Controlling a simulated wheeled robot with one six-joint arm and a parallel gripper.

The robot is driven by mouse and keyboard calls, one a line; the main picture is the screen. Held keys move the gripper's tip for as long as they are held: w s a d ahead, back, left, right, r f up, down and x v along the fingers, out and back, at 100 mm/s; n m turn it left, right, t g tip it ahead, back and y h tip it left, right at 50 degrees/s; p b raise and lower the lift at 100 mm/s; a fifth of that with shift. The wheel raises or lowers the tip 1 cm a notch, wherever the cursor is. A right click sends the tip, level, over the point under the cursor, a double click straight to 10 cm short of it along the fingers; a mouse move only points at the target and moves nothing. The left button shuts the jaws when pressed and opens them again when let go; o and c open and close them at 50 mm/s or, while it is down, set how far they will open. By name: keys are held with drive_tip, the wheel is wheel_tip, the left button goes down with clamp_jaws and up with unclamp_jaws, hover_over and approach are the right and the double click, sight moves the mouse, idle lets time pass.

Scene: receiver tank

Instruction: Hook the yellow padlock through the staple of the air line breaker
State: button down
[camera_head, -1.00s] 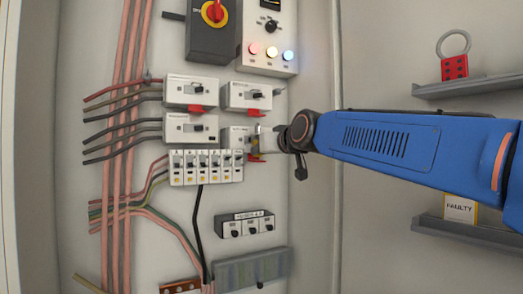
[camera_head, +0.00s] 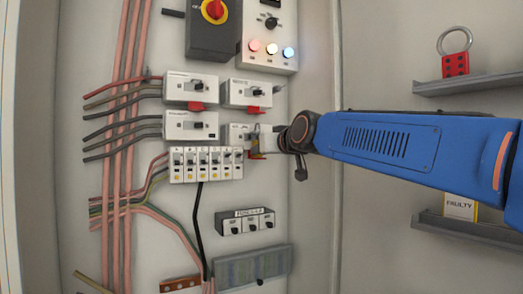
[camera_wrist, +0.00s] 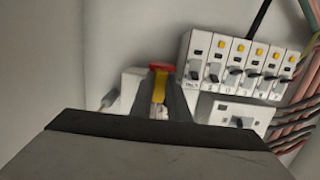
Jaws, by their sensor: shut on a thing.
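The yellow padlock (camera_wrist: 159,86) is small and mostly hidden between my gripper's fingers in the wrist view. My gripper (camera_head: 262,143) is shut on it in front of the lower right breaker (camera_head: 238,131). A red staple (camera_head: 258,156) shows just below the fingers. The red piece also shows in the wrist view (camera_wrist: 161,67), right at the padlock's end. I cannot tell whether the shackle is through the staple or only beside it. The breaker labels are too small to read, so I cannot confirm which is the air line breaker.
Other breakers with red staples sit above (camera_head: 247,93) and to the left (camera_head: 190,125). A row of small breakers (camera_head: 205,164) lies close below left.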

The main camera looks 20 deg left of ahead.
idle(0.3)
drive_tip(key=c, duration=1.6)
unclamp_jaws()
drive_tip(key=v, duration=1.7)
drive_tip(key=shift+s+d+f, duration=0.1)
drive_tip(key=shift+s, duration=0.1)
